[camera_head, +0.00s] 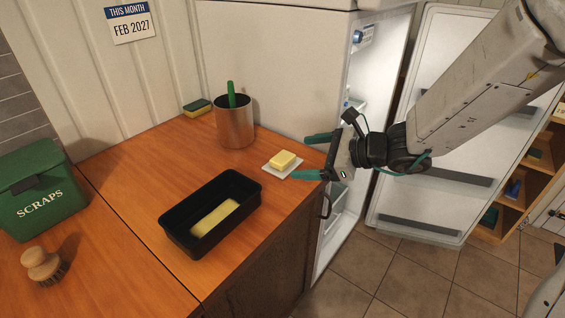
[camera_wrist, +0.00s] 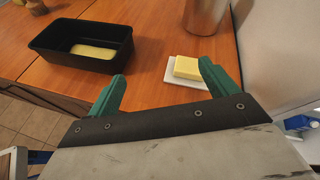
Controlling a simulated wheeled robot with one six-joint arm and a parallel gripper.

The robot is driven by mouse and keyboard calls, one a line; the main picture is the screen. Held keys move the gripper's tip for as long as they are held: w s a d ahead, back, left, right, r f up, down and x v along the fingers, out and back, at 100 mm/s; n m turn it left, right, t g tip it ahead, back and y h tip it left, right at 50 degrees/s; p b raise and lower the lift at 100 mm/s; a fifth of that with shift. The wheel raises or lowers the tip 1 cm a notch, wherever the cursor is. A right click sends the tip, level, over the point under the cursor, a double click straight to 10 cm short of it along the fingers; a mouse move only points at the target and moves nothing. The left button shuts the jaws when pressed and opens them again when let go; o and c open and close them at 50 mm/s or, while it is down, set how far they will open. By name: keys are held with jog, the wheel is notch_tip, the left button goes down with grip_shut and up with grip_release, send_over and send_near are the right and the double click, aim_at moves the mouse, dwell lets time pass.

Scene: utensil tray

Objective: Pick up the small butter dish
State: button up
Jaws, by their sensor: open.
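The small butter dish (camera_head: 270,169) is a flat white plate with a yellow block of butter (camera_head: 284,159) on it. It sits on the wooden counter near the right edge, and it also shows in the wrist view (camera_wrist: 174,76). My gripper (camera_head: 305,157) is open, with two green fingers. In the head view its fingertips are just right of the dish. In the wrist view the dish lies ahead, between the fingers but nearer the right one, which overlaps its right side. The fingers hold nothing. I cannot tell their exact height above the counter.
A black loaf tin (camera_head: 174,223) with a pale yellow slab inside stands left of the dish. A metal canister (camera_head: 235,128) with a green handle and a sponge (camera_head: 197,107) stand behind. A green scraps bin (camera_head: 40,195) and a brush (camera_head: 42,262) are left. The open fridge (camera_head: 440,120) is right.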

aim_at(285, 158)
jog(key=w+f+m, duration=0.1)
jog(key=w+f+m+t, duration=0.1)
jog(key=w+f+m, duration=0.1)
jog(key=w+d+f+m+t+h, duration=0.1)
jog(key=f+m, duration=0.1)
jog(key=shift+w, duration=0.35)
jog(key=shift+w+a+f, duration=0.15)
jog(key=shift+w+f, duration=0.1)
jog(key=x, duration=0.7)
jog(key=shift+w+a+r, duration=0.1)
jog(key=shift+w+r, duration=0.1)
jog(key=shift+r, duration=0.15)
jog(key=shift+t, duration=0.3)
jog(key=c, duration=1.2)
jog(key=shift+r, duration=0.1)
jog(key=shift+c, duration=0.2)
